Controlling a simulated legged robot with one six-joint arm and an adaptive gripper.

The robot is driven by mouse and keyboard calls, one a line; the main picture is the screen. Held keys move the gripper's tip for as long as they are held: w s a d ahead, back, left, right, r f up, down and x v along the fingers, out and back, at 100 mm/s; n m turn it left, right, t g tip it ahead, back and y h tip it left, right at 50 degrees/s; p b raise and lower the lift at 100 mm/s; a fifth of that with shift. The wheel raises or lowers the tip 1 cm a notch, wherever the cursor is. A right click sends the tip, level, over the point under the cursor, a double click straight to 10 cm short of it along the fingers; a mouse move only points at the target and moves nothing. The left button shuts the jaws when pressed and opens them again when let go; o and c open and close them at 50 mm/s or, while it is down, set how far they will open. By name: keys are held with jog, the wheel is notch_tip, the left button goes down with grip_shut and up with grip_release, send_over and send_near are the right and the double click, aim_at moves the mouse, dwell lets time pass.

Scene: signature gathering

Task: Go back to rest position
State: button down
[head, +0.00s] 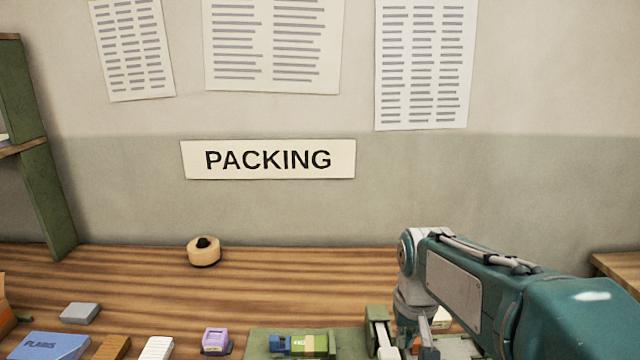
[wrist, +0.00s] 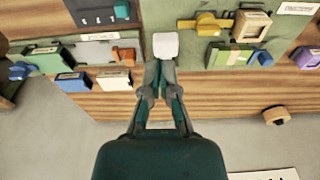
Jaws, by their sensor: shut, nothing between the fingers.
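My gripper (wrist: 165,66) is shut and empty, its two fingers drawn together above the workbench. A small white block (wrist: 165,46) shows just past the fingertips in the wrist view; I cannot tell whether they touch it. In the head view my arm reaches in from the right and bends down at the wrist, over the bench's near edge. The fingertips are hard to make out there.
The wooden bench (head: 300,270) carries a tape roll (head: 204,252), a purple box (head: 215,340), a blue box (head: 50,346), a grey block (head: 79,313) and a green tray (head: 258,342) holding a green-and-blue item (head: 305,345). A PACKING sign (head: 268,160) hangs on the wall. The bench's back strip is mostly clear.

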jog(key=s+r+t, duration=0.2)
jog(key=s+t, duration=0.2)
jog(key=s, duration=1.1)
jog(key=shift+s+r, duration=0.2)
jog(key=shift+s, duration=0.15)
